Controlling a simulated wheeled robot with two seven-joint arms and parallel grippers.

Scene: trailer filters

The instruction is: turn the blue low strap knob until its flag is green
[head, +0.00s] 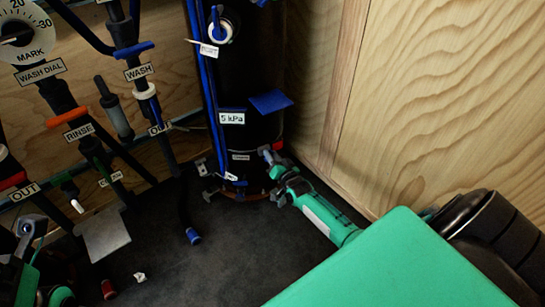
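The black filter cylinder (246,70) stands in the corner. Low on it is a small label (240,156), too small to read. To its right, a small blue piece (265,149), apparently the low strap knob, shows at the tip of my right gripper (272,162). A small red flag (277,144) sits just beside it; I see no green on it. The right gripper reaches in from the lower right; its fingers partly hide the knob, and whether they are closed on it is unclear. My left gripper (28,230) is only partly visible at the lower left edge.
A blue plate (270,102) juts out above the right gripper. A wooden wall (430,90) is close on the right. Pipes, valves and a wash dial (22,28) fill the left. The dark floor (225,265) is mostly clear, with small loose pieces.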

